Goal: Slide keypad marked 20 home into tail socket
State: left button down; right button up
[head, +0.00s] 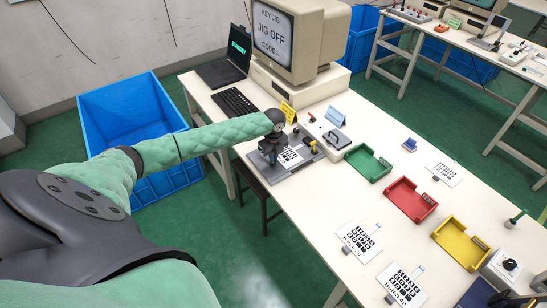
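My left gripper (270,151) points down at the left part of the grey jig (318,152) on the white table. A keypad film (290,157) with black keys lies flat on the jig, just right of the gripper. Whether the fingers are open, shut or touching the film is too small to tell. Other keypad films lie on the table: one near the front (359,240), one at the bottom (403,285) and one at the right (443,170). My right gripper is not in view.
A monitor (287,40) reading "JIG OFF" stands behind the jig, with a keyboard (235,102) at left. Green (368,163), red (410,200) and yellow (461,243) trays line the table. A blue crate (125,108) stands left.

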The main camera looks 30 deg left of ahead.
aim_at(289, 151)
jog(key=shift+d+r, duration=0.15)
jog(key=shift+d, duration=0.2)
pick_arm(q)
jog(key=shift+r+p, duration=0.1)
jog(key=shift+p, duration=0.2)
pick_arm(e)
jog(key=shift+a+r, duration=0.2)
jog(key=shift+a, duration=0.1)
pick_arm(q)
jog(key=shift+p, duration=0.4)
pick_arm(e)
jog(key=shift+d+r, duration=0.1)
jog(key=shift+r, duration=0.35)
pick_arm(q)
jog(key=shift+w+d, duration=0.25)
jog(key=shift+w, duration=0.35)
jog(key=shift+w+d, duration=0.25)
jog(key=shift+w, duration=0.3)
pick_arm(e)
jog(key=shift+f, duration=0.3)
pick_arm(q)
jog(key=c, duration=1.5)
grip_release()
jog(key=shift+c, duration=0.2)
